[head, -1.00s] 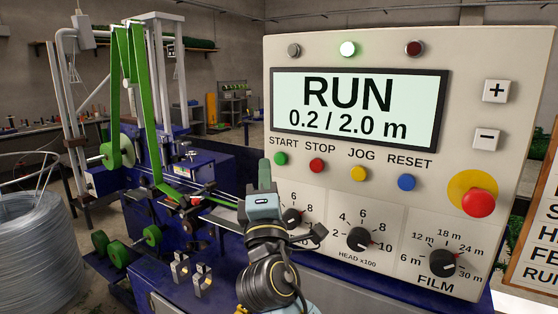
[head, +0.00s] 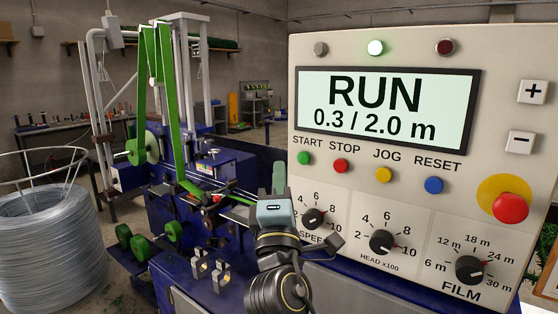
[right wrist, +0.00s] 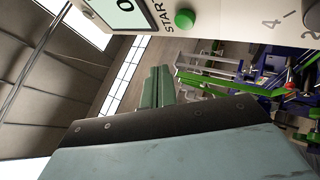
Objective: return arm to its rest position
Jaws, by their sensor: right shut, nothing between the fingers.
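My right gripper (head: 279,180) is shut and empty in the head view, pointing up in front of the lower left edge of the control panel (head: 300,120). It is just below and left of the green START button (head: 304,157) and apart from it. The right wrist view shows my closed fingers (right wrist: 157,87) with the START button (right wrist: 185,19) above them. The panel display (head: 388,108) reads RUN and 0.3 / 2.0 m, and the green lamp (head: 375,48) is lit. My left gripper is not in view.
The blue twisting machine (head: 172,205) with green film (head: 180,125) stands left of my gripper. A wire coil (head: 48,245) sits at the far left. The red emergency button (head: 510,207) and several dials, such as the SPEED dial (head: 313,219), are on the panel.

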